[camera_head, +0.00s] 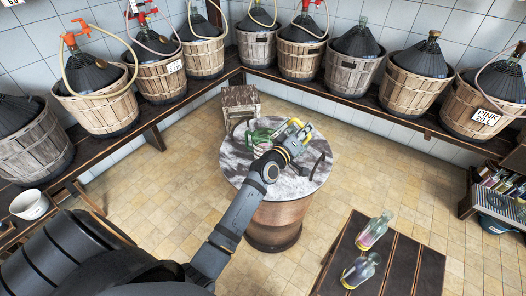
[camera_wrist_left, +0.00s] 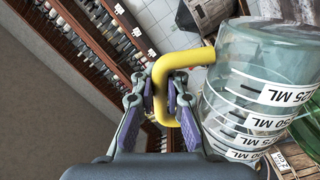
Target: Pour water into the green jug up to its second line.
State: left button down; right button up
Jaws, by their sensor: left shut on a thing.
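The green jug (camera_head: 257,135) stands on the round barrel table (camera_head: 235,165), partly hidden by my left arm and gripper. Green glass also shows behind the measuring jug at the right edge of the left wrist view (camera_wrist_left: 308,128). My left gripper (camera_head: 293,142) is over the table, just right of the green jug. In the left wrist view it (camera_wrist_left: 173,98) is shut on the yellow handle (camera_wrist_left: 188,62) of a clear measuring jug (camera_wrist_left: 235,85) with white ML labels. I cannot tell the water level or the measuring jug's exact tilt. My right gripper is not in view.
A dark curved object (camera_head: 318,165) is at the table's right side. A wooden stool (camera_head: 240,100) stands behind. Demijohn baskets (camera_head: 300,58) line the wall shelves. A dark low table (camera_head: 395,262) with two bottles is at front right. Tiled floor lies open between.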

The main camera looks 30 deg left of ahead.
pick_arm(q)
jog(key=shift+a+r, duration=0.1)
jog(key=shift+r, duration=0.05)
jog(key=shift+d+f+m+b, duration=0.3)
jog(key=shift+f+b, duration=0.2)
jog(key=shift+b, duration=0.05)
jog(key=shift+d+f+m, duration=0.1)
jog(key=shift+d+m, duration=0.05)
jog(key=shift+m, duration=0.15)
jog(key=shift+r, duration=0.2)
dwell(1.0)
jog(key=shift+r+p, duration=0.2)
jog(key=shift+p, duration=0.1)
jog(key=shift+a+n, duration=0.25)
jog(key=shift+n, duration=0.15)
